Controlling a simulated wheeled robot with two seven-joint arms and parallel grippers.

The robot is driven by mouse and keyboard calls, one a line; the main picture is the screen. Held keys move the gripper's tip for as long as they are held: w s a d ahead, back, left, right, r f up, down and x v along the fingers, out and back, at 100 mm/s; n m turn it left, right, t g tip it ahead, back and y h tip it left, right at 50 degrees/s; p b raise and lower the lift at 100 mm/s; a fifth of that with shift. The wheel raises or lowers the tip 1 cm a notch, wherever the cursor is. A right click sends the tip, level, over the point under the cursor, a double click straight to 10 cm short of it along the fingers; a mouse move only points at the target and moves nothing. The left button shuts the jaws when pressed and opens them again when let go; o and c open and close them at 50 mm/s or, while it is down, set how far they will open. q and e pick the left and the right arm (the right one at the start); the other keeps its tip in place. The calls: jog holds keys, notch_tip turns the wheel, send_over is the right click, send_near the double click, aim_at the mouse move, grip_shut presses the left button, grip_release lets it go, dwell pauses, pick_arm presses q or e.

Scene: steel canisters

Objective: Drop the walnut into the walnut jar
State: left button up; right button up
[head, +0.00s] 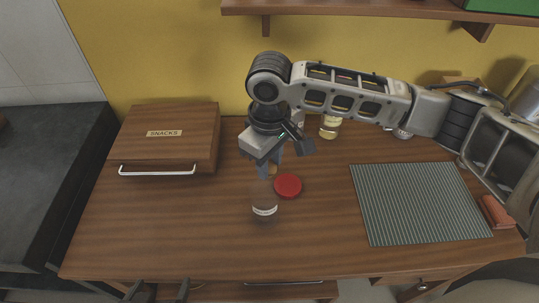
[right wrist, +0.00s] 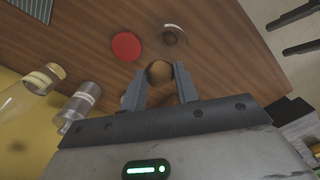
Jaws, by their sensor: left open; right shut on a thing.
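The walnut (right wrist: 160,72) is round and brown, held between the fingertips of my right gripper (right wrist: 160,80). In the head view the right gripper (head: 270,172) points down above the table, and a bit of the walnut (head: 273,170) shows by its fingers. A clear glass jar with a pale label (head: 264,209) stands open just in front of it; the label's writing is too small to read. The jar also shows in the right wrist view (right wrist: 175,38), beyond the walnut. A red lid (head: 288,186) lies beside the jar. My left gripper (head: 158,291) is open and empty at the table's front edge.
A wooden box marked SNACKS (head: 165,133) stands at the back left. A striped grey mat (head: 420,203) and a rolled reddish cloth (head: 496,212) lie at the right. A jar with yellowish contents (head: 330,127) stands behind my right arm. The table's front left is clear.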

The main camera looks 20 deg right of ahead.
aim_at(270, 163)
jog(key=o, duration=1)
jog(key=shift+o, duration=0.2)
notch_tip(270, 163, up, 16)
